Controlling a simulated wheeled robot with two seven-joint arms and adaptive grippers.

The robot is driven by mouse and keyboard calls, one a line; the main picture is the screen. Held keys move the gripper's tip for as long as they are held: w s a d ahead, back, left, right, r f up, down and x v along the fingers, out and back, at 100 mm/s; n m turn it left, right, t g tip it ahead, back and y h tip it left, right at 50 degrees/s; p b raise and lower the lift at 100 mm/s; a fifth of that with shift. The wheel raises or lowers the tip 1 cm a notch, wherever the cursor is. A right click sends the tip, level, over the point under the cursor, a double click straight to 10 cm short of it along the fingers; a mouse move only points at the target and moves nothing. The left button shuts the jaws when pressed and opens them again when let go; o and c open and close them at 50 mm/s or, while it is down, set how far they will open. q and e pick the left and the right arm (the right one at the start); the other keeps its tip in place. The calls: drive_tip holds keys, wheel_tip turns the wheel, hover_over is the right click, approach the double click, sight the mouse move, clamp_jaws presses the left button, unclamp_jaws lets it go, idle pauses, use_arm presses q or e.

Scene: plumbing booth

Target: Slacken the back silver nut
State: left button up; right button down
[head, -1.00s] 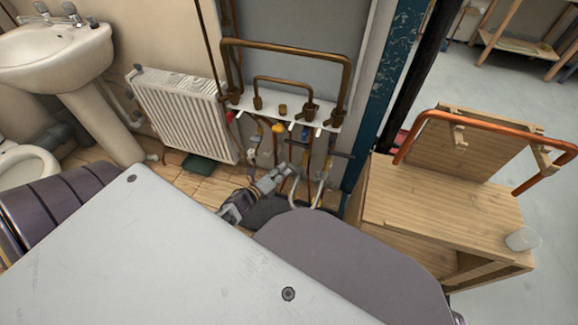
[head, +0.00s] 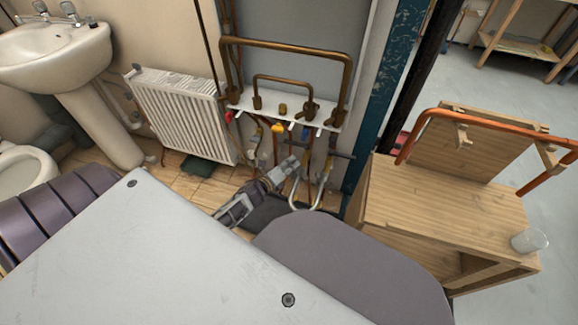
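The copper pipework (head: 290,45) is fixed to a white shelf (head: 270,106) on the wall, with several small valves and pipes hanging below it. Small silvery fittings (head: 253,162) show on the pipes under the shelf. They are too small for me to tell which one is the back silver nut. My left gripper (head: 290,163) reaches up from the lower left to the pipes, close to the curved silver pipe (head: 306,203). Its fingers are small and blend with the pipes, so I cannot tell their opening or whether they touch a nut. My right gripper is not in view.
A white radiator (head: 182,115) and a washbasin (head: 55,55) stand to the left. A wooden bench (head: 440,205) with an orange bent pipe (head: 480,125) and a clear cup (head: 529,240) stands to the right. A blue post (head: 385,95) rises between pipes and bench.

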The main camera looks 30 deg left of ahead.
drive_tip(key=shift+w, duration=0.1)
use_arm(q)
clamp_jaws()
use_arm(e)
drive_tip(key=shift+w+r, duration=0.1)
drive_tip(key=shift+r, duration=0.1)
